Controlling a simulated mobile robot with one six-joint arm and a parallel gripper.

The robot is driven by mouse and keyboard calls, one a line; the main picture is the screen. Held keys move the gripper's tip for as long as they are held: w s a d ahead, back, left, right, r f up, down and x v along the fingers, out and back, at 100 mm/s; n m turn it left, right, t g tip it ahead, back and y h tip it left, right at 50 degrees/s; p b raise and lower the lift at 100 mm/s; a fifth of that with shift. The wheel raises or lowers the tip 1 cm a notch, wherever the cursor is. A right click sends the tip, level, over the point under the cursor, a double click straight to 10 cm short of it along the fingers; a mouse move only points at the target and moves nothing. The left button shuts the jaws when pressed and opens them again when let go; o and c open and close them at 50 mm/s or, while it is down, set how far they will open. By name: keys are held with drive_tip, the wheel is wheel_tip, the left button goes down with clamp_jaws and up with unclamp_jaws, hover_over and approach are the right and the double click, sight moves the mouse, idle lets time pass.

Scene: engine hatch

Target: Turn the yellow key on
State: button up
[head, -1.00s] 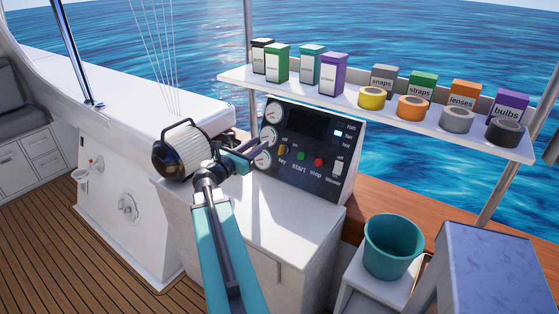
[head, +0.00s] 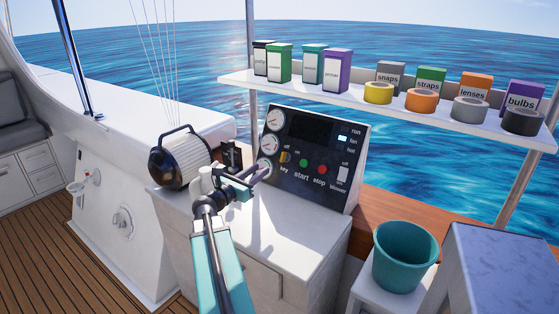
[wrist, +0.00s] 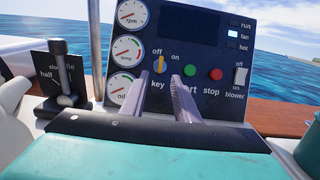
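The yellow key (head: 285,157) is on the black control panel (head: 322,187), left of the green start button. In the wrist view the key (wrist: 160,64) stands upright, with its top toward "off"; "on" is to its upper right. My gripper (head: 265,171) is left of and a little below the key in the head view. In the wrist view its two grey fingers (wrist: 158,88) are apart, with nothing between them, pointing at the panel just below the key. I see no contact with the key.
A green button (wrist: 190,73), red button (wrist: 215,74) and blower switch (wrist: 240,76) are right of the key. Gauges (wrist: 126,51) are left of it. A black lever (wrist: 62,75) stands further left. The "fan" lamp is lit.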

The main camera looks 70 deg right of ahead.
sight(283, 157)
drive_tip(key=shift+d, duration=0.1)
drive_tip(key=shift+p+x, duration=0.9)
drive_tip(key=shift+x, duration=5.95)
